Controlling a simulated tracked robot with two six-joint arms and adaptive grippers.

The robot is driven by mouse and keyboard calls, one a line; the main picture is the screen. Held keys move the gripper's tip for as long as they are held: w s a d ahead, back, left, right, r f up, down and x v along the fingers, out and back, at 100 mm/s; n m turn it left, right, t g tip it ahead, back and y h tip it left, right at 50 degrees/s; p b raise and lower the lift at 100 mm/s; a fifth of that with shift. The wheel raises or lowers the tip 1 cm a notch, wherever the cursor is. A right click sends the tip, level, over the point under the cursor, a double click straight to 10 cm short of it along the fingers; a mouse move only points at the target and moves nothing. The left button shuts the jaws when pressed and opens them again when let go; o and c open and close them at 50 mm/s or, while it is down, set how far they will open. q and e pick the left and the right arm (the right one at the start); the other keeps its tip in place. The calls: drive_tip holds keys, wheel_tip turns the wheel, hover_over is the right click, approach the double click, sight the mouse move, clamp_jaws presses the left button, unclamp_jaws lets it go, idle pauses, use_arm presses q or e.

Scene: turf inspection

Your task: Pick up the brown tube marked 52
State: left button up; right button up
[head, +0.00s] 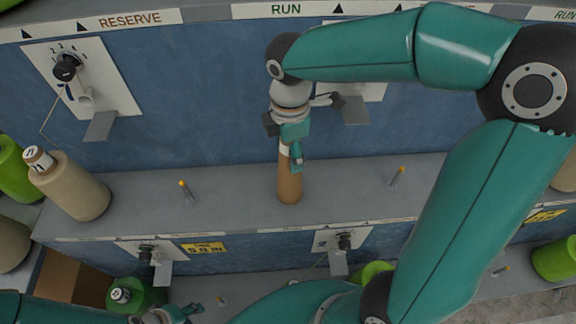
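A bare brown tube (289,187) stands upright on the grey ledge, below the RUN label. A pale band shows near its upper end; I cannot read any number on it. My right gripper (292,156) points down over the tube's top. One teal finger overlaps the tube's upper right side; the other finger and the tube's top are mostly hidden, so I cannot tell whether it grips. My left gripper (180,314) is at the bottom left edge, partly cut off, near a green spool (136,295), with its opening unclear.
Orange-tipped pegs (187,192) and (396,178) stand either side of the tube. A dial plate (100,85) is on the blue wall. A brown box (72,283) sits lower left.

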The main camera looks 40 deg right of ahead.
drive_tip(key=c, duration=0.7)
drive_tip(key=shift+r, duration=0.2)
